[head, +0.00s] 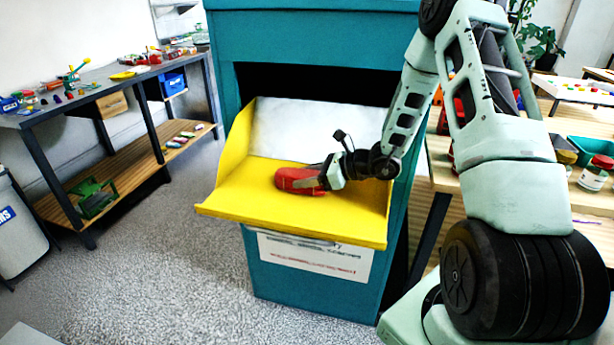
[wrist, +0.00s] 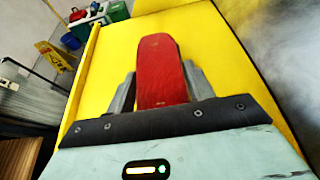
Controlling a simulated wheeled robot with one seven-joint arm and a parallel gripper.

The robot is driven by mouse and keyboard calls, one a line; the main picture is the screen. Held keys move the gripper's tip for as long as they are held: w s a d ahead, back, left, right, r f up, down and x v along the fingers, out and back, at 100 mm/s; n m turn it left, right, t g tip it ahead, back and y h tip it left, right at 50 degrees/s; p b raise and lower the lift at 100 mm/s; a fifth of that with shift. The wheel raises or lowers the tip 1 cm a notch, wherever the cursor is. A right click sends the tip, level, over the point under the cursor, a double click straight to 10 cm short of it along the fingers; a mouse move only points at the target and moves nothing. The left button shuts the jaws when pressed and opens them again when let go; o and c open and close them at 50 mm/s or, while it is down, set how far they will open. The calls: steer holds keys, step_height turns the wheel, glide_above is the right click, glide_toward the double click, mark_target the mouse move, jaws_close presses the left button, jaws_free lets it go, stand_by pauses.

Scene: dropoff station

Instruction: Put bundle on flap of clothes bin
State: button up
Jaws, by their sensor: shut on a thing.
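The bundle (head: 296,180) is red and rounded, and it is at the middle of the yellow flap (head: 240,190) of the teal clothes bin (head: 310,25). The flap is open, tilted out below the dark opening. My gripper (head: 316,181) reaches in from the right and is shut on the bundle. In the wrist view the bundle (wrist: 162,72) sits between the two grey fingers, over the yellow flap surface (wrist: 215,45). The bundle is low at the flap and looks in contact with it, but I cannot tell for sure.
A workbench (head: 100,80) with toys stands at the left, and a grey bin (head: 18,235) is at the far left. A wooden table (head: 590,200) with jars and a green tray is at the right. The speckled floor in front is clear.

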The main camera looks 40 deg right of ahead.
steer(key=shift+f, duration=0.1)
steer(key=o, duration=1)
steer(key=shift+o, duration=0.2)
